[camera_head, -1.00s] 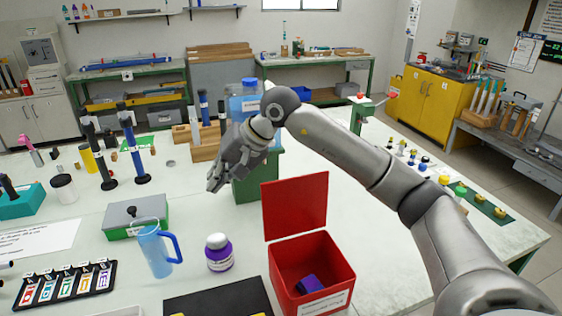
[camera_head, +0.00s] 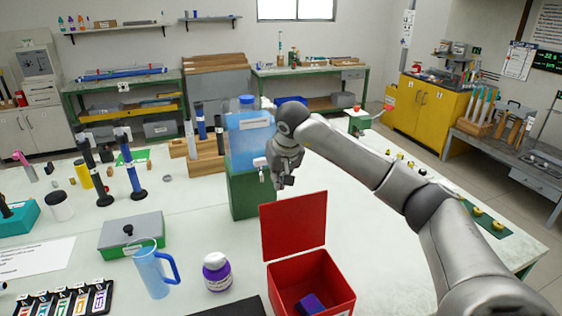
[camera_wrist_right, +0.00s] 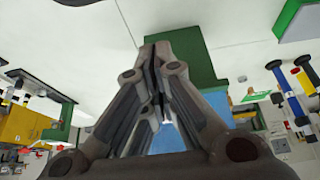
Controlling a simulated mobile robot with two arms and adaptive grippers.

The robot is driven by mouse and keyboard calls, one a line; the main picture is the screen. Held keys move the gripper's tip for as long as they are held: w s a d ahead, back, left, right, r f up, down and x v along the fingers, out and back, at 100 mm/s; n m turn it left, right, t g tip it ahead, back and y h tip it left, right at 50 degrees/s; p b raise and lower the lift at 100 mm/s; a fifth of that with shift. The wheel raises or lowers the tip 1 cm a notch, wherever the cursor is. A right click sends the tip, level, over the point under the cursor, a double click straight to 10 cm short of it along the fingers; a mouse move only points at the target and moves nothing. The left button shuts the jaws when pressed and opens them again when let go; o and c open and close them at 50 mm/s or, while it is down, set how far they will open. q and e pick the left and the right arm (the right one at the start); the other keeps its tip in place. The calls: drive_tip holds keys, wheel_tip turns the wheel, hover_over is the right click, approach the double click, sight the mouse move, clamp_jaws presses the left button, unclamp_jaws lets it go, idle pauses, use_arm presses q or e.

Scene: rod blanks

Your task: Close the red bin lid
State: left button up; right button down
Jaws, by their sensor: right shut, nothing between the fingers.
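The red bin (camera_head: 335,272) stands on the white table in the lower middle of the head view. Its red lid (camera_head: 293,224) is open and stands upright at the bin's back edge. A dark blue-purple block (camera_head: 311,303) lies inside the bin. My right gripper (camera_head: 279,185) is shut and empty, pointing down behind the lid, in front of the green stand. I cannot tell from the picture how far it is from the lid. The right wrist view shows its closed fingers (camera_wrist_right: 155,52) over the white table, with no lid in sight. My left gripper is in neither view.
A blue water container (camera_head: 248,137) sits on a green stand (camera_head: 246,195) close behind my right gripper. A purple jar (camera_head: 216,271) and a blue jug (camera_head: 153,272) stand left of the bin.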

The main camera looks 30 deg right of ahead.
drive_tip(key=s, duration=0.2)
drive_tip(key=s+a+p, duration=0.1)
drive_tip(key=s, duration=0.1)
idle(0.5)
